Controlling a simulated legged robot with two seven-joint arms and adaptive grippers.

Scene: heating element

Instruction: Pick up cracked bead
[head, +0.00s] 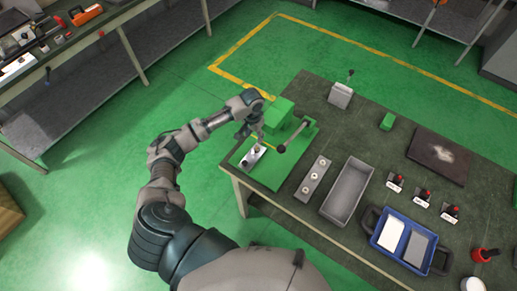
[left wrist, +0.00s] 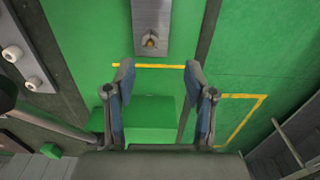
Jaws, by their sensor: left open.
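A small brownish bead (left wrist: 150,42) sits at the near end of a grey metal plate (left wrist: 151,12) in the left wrist view; I cannot make out a crack. In the head view the plate (head: 247,162) lies on the green press base (head: 267,176) at the table's left edge. My left gripper (left wrist: 156,80) is open and empty, its two fingers apart, with the bead beyond the tips and between their lines. In the head view the gripper (head: 258,136) hangs just above the plate and partly hides it. My right gripper is not in view.
The press's green block (head: 278,113) and lever handle (head: 298,132) stand close to my left gripper. A grey strip with pale rings (head: 313,180), an empty grey tray (head: 348,190) and a blue bin (head: 378,232) lie to the right.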

